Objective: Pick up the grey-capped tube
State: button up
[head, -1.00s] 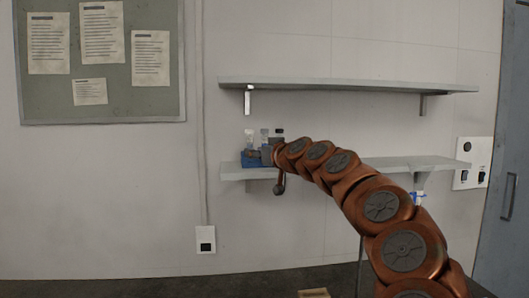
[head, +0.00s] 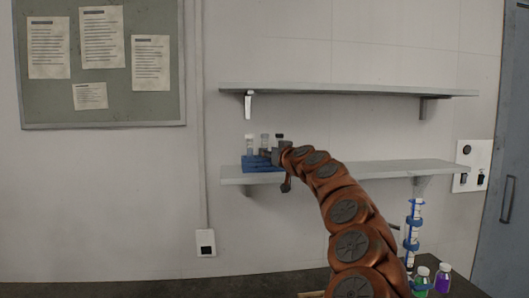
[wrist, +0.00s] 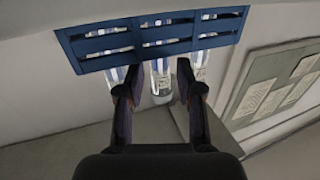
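A blue rack (head: 256,163) holding three upright tubes stands at the left end of the lower shelf. In the head view the left tube (head: 250,143) has a pale cap, the middle tube (head: 265,142) looks grey-capped, and the right cap (head: 280,136) is dark. My gripper (head: 270,154) is at the rack's right side, partly hidden by my arm. In the wrist view the rack (wrist: 150,41) appears at the top, with the tubes pointing down. My gripper (wrist: 158,74) is open there, its fingers on either side of the middle tube (wrist: 160,78), with gaps visible.
The lower shelf (head: 400,166) is clear right of the rack. An upper shelf (head: 340,88) hangs above it. At the lower right stand a blue-and-white stand (head: 413,230), a green bottle (head: 422,280) and a purple bottle (head: 443,279) on a dark counter.

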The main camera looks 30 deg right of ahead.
jog(key=shift+w, duration=0.75)
jog(key=shift+w+d+p, duration=0.15)
jog(key=shift+w+p, duration=0.3)
jog(key=shift+w, duration=0.05)
jog(key=shift+c, duration=0.4)
grip_shut()
